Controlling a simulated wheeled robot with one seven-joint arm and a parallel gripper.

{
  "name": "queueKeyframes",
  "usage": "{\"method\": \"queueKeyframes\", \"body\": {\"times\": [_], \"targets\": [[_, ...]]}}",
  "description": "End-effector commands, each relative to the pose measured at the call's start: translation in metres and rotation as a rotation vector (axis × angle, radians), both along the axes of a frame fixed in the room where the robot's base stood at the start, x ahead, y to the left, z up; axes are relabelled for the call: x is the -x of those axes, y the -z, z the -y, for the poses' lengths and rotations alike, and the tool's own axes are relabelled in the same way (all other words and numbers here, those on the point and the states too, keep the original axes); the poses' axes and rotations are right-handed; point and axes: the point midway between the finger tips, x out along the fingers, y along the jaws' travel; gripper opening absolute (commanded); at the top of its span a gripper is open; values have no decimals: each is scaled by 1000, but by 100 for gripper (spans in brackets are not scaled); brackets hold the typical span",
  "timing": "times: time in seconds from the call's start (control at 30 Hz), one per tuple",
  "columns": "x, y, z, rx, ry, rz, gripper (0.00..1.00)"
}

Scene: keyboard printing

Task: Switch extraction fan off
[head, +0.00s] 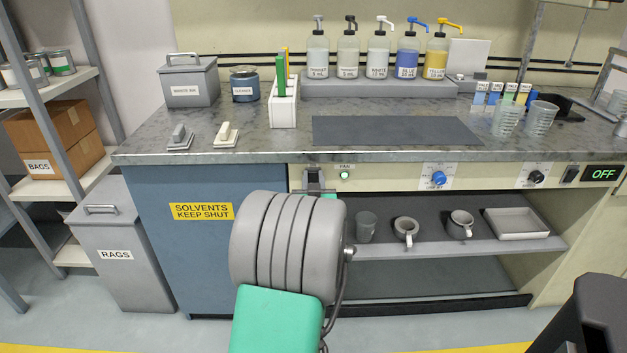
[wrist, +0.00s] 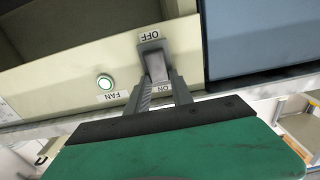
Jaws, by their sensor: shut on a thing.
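The fan switch (wrist: 151,52) is a grey lever on the cream panel, between an OFF label and an ON label in the upside-down wrist view. Beside it are a FAN label and a round lamp (wrist: 105,82) that glows green. My gripper (wrist: 161,80) is at the switch, its two grey fingers shut on the lever. The lever's exact tilt is hard to tell. In the head view the switch (head: 313,178) and lamp (head: 345,174) sit under the counter's front edge; my arm hides most of my gripper there.
The counter (head: 260,148) overhangs the panel. To the right of the lamp are a blue knob (head: 438,178), a black knob (head: 536,177) and a display reading OFF (head: 604,174). A blue solvents cabinet (head: 170,240) is at left. Mugs and a tray (head: 516,223) stand on the shelf below.

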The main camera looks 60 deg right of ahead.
Motion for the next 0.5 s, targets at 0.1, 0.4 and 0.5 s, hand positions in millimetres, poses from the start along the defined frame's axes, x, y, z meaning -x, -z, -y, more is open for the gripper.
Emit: {"method": "queueKeyframes", "body": {"times": [0.1, 0.4, 0.5], "targets": [[0, 11, 0, 39, -1, 21, 0], [1, 17, -2, 175, 0, 89, 0], [1, 18, -3, 217, 0, 111, 0]]}}
